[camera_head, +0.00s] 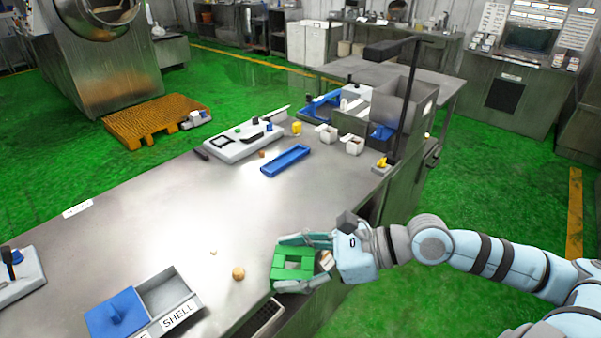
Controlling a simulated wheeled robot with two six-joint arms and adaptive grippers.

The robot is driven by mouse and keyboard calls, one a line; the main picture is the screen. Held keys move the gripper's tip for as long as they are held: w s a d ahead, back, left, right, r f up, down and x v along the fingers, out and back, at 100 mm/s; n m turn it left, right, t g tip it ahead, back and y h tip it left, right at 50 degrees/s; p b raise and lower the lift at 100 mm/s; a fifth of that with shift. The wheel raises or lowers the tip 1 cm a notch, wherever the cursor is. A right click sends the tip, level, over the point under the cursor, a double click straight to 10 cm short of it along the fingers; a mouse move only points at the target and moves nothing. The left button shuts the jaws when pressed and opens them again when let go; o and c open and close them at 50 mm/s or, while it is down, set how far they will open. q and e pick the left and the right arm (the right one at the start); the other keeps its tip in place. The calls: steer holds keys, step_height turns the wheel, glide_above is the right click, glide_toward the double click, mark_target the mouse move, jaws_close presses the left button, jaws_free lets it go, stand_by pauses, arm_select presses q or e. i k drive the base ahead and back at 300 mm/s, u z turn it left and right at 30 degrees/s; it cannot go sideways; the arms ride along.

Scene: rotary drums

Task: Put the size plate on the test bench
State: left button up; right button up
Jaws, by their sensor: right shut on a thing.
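My right gripper (309,239) is shut on a green square plate with an opening in its middle, which I take for the size plate (293,263). The plate is at the near right edge of the long steel bench (160,190); I cannot tell whether it touches the top. The gripper comes from the right and its fingers hide part of the plate's edge. My left gripper is not in view. Which surface is the test bench is not clear from labels.
A small tan ball (238,273) lies beside the plate. A blue tray (286,160) and a white board (245,139) lie at the far end. The bench middle is mostly clear.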

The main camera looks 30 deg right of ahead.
mark_target(339, 178)
steer(key=u, duration=0.05)
steer(key=k, duration=0.7)
steer(key=z, duration=1.15)
steer(key=i, duration=0.7)
steer(key=z, duration=0.55)
steer(key=i, duration=0.8)
steer(key=u, duration=1)
steer(key=i, duration=0.55)
steer(key=u, duration=0.65)
